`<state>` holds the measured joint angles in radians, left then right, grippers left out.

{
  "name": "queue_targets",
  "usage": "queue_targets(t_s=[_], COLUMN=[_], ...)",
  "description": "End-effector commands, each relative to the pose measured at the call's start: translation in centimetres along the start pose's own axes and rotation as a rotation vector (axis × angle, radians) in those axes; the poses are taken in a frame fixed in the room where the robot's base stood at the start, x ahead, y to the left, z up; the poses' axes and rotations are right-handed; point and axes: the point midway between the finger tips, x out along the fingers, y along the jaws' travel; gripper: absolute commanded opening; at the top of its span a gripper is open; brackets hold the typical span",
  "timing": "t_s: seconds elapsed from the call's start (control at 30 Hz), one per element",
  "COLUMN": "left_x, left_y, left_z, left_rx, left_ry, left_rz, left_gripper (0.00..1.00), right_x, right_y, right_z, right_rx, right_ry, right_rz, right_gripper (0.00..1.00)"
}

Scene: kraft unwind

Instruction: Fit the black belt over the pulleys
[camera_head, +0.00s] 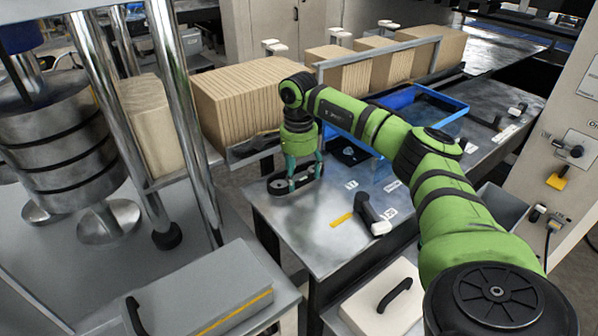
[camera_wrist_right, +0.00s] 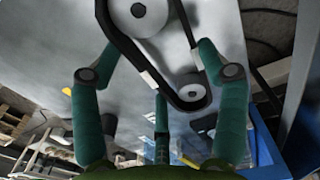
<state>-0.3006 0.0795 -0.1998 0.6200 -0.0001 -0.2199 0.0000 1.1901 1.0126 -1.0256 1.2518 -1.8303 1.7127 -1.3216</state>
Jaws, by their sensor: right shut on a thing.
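The black belt (camera_head: 279,194) lies around the pulleys at the table's near left corner. In the right wrist view the belt (camera_wrist_right: 132,52) loops around a larger grey pulley (camera_wrist_right: 138,14) and a smaller pulley (camera_wrist_right: 191,92). I cannot tell whether it sits in their grooves. My right gripper (camera_head: 305,184) points down over the pulleys, its teal fingers on either side of the belt in the wrist view (camera_wrist_right: 160,80). It is shut on the belt, though the contact itself is hard to make out. My left gripper is not in view.
A blue tray (camera_head: 452,102) lies behind my right arm on the metal table (camera_head: 300,232). A black-handled lever (camera_head: 372,213) and a yellow strip (camera_head: 341,220) are near the table's front. Stacks of brown kraft board (camera_head: 240,100) stand behind. Steel columns and rolls fill the left.

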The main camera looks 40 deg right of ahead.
Motion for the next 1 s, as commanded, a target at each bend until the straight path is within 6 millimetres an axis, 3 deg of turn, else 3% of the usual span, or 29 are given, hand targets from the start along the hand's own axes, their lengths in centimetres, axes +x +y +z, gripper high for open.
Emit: queue_targets(t_s=[0.67, 0.7, 0.73, 1.0], left_x=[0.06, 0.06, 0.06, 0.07], left_y=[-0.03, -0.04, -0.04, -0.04], left_z=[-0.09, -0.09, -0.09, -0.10], left_rx=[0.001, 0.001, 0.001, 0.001], left_ry=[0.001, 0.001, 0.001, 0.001], left_rz=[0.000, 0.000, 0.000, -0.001], left_gripper=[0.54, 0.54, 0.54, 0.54], right_x=[0.43, 0.42, 0.42, 0.42], right_y=[-0.07, -0.07, -0.07, -0.07], right_z=[0.06, 0.06, 0.06, 0.06], right_rx=[0.000, 0.000, 0.000, 0.000], right_ry=[0.000, 0.000, 0.000, 0.000], right_rz=[0.000, 0.000, 0.000, 0.000], right_gripper=[0.40, 0.90, 1.00, 1.00])
